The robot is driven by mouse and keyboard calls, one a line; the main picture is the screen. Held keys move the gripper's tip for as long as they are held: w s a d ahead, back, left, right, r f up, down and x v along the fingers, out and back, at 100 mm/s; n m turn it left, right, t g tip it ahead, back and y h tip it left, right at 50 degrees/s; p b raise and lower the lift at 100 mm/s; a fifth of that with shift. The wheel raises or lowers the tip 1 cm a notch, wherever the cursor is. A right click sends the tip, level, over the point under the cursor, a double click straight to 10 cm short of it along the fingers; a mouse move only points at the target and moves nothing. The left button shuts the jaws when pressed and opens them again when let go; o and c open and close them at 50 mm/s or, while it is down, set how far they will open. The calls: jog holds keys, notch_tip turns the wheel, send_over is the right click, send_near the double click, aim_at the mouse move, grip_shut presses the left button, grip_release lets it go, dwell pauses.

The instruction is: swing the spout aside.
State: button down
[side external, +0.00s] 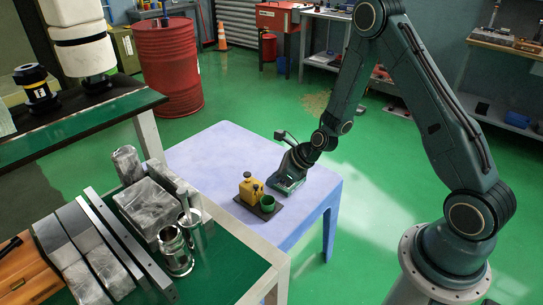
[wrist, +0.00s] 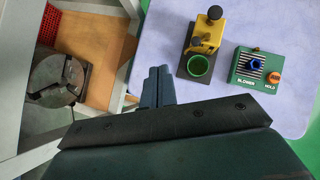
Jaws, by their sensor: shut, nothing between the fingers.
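A yellow dispenser (wrist: 205,38) with a black knob stands on a dark base plate on the lavender table. Its short yellow spout appears at its near end, by the green cup (wrist: 198,66); I cannot tell exactly where the outlet points. In the side view the yellow dispenser (side external: 250,189) and green cup (side external: 267,203) are upright near the table's front edge. My gripper (wrist: 159,72) is shut and empty, left of the cup in the wrist view and apart from it. In the side view the end of my arm is right of the dispenser; its fingertips are not clear.
A green blower box (wrist: 255,73) with a blue knob and orange button sits right of the dispenser. A cart (side external: 228,243) with metal blocks and cylinders stands front left. A round chuck (wrist: 57,78) shows at left. The table's back left (side external: 215,150) is clear.

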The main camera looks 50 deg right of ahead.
jog(key=shift+s+r, duration=0.15)
jog(key=d+n+g+y, duration=0.1)
jog(key=d+n, duration=0.1)
jog(key=d, duration=0.9)
jog(key=shift+d+f+n, duration=0.25)
jog(key=shift+d+n, duration=0.05)
jog(key=shift+n, duration=0.1)
send_near(256, 189)
notch_tip(256, 189, down, 4)
jog(key=d, duration=0.2)
jog(key=shift+w+a+f, duration=0.3)
jog(key=shift+w+a, duration=0.35)
jog(key=shift+w+a+f, duration=0.35)
jog(key=shift+w+a, duration=0.35)
